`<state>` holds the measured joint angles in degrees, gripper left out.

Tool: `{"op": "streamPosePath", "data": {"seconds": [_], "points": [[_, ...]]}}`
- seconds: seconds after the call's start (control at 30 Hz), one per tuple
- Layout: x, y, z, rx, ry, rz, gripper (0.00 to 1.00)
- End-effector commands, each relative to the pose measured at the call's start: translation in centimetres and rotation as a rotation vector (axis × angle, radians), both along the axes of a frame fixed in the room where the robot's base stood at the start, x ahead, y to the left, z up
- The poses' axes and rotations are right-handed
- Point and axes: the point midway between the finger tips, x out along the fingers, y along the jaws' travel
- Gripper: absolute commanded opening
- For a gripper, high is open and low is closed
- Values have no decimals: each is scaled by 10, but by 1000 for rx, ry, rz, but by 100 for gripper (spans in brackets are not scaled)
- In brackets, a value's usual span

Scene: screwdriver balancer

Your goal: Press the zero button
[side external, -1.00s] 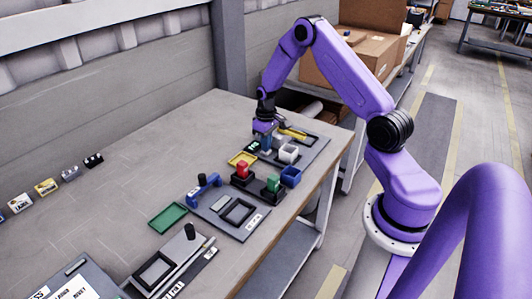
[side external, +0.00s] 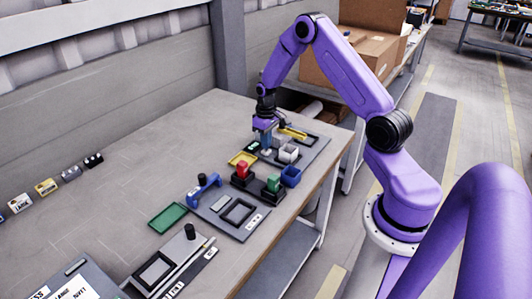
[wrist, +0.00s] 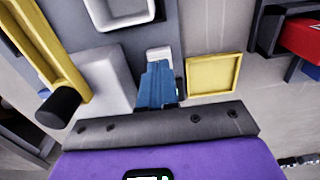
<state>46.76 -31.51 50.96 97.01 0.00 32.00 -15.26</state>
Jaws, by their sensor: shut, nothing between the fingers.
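My gripper (side external: 265,145) is shut and empty, pointing down over the dark grey device panel (side external: 305,155) at the far end of the bench. In the wrist view its blue fingers (wrist: 157,88) are together. A small pale block (wrist: 158,53) shows just past the fingertips and may be the zero button; I cannot read a label on it. Whether the fingertips touch it cannot be told. A small dark display (side external: 252,146) sits just left of the fingers, and the fingers and hand hide part of the panel.
A yellow tray (side external: 242,159) lies close by. Red (side external: 242,170) and green (side external: 273,184) pieces and a blue box (side external: 291,176) are nearer.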

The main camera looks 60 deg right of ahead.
Motion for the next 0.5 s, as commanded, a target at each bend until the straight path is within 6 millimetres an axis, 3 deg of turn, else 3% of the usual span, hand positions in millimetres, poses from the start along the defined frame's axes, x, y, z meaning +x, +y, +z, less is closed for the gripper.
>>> {"op": "streamPosePath", "data": {"seconds": [0.5], "points": [[0, 0, 36, 0, -1, -1, 0]]}}
